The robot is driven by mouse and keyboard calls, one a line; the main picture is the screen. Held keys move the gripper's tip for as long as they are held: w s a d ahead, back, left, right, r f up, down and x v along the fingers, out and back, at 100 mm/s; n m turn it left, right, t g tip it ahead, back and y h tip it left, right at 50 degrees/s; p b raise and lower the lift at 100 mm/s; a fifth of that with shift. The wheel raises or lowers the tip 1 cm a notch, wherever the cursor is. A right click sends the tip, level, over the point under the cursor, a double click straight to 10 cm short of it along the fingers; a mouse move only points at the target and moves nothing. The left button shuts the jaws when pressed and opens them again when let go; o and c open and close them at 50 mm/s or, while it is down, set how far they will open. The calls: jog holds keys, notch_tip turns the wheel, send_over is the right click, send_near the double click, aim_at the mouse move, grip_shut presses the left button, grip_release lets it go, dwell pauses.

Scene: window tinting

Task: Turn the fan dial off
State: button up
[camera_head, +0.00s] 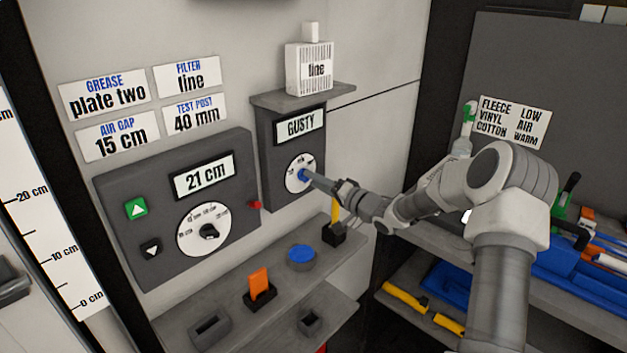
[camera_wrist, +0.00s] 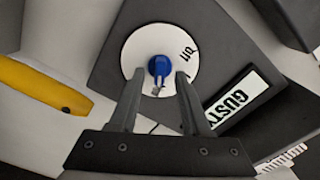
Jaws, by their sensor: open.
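The fan dial is a white round face (camera_wrist: 138,45) with a blue knob (camera_wrist: 159,66) at its centre, on a dark grey panel. In the head view the blue knob (camera_head: 302,175) sits below a display reading "GUSTY" (camera_head: 301,125). My gripper (camera_wrist: 160,73) is open, with one fingertip on each side of the knob and a small gap visible on both sides. In the head view my gripper (camera_head: 313,179) reaches the dial from the right. The dial's small markings are partly hidden and hard to read.
A larger control box (camera_head: 120,185) with a "21 cm" display and a black knob (camera_head: 208,231) is to the left. A white bottle (camera_head: 308,75) stands on the ledge above. The shelf below holds a blue round item (camera_head: 301,256) and an orange piece (camera_head: 259,282).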

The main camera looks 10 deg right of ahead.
jog(key=shift+w+a, duration=0.3)
jog(key=shift+w, duration=0.1)
grip_shut()
